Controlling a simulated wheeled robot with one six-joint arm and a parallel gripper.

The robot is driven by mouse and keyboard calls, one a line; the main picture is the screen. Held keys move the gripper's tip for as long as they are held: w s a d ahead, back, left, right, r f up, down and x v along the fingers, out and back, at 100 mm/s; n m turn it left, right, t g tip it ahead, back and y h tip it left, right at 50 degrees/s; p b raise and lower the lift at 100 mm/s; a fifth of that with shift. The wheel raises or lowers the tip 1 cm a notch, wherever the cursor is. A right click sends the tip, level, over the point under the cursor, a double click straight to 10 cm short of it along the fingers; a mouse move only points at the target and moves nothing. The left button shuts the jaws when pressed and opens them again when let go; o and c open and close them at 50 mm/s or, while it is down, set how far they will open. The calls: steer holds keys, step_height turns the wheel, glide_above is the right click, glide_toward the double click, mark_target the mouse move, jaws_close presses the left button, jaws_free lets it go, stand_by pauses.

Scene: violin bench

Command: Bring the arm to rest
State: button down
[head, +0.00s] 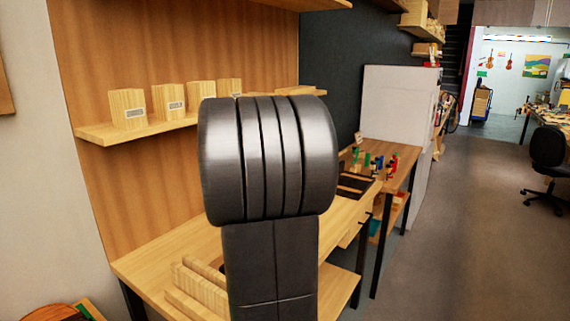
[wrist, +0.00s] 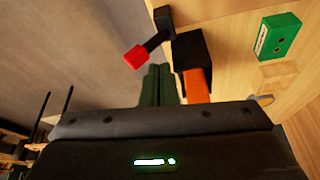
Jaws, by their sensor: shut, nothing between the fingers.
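My gripper (wrist: 158,72) shows in the wrist view as two dark green fingers side by side, shut with nothing between them. A bench top of light wood lies beyond the fingers in that view. In the head view my dark arm link stands upright in the middle and covers part of the workbench (head: 145,263); my gripper does not show there.
In the wrist view, a black block (wrist: 193,48), an orange piece (wrist: 197,86), a red-tipped dark tool (wrist: 136,57) and a green box (wrist: 278,36) are near the fingers. In the head view, a shelf (head: 95,132) holds wooden blocks. Open floor (head: 470,240) lies right.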

steer(key=w+a+r+n+g+h+p, duration=0.1)
steer(key=w+a+h+p, duration=0.3)
steer(key=a, duration=0.5)
steer(key=shift+w+a+r+g, duration=0.15)
steer(key=shift+w+r+g, duration=0.35)
steer(key=shift+g, duration=0.2)
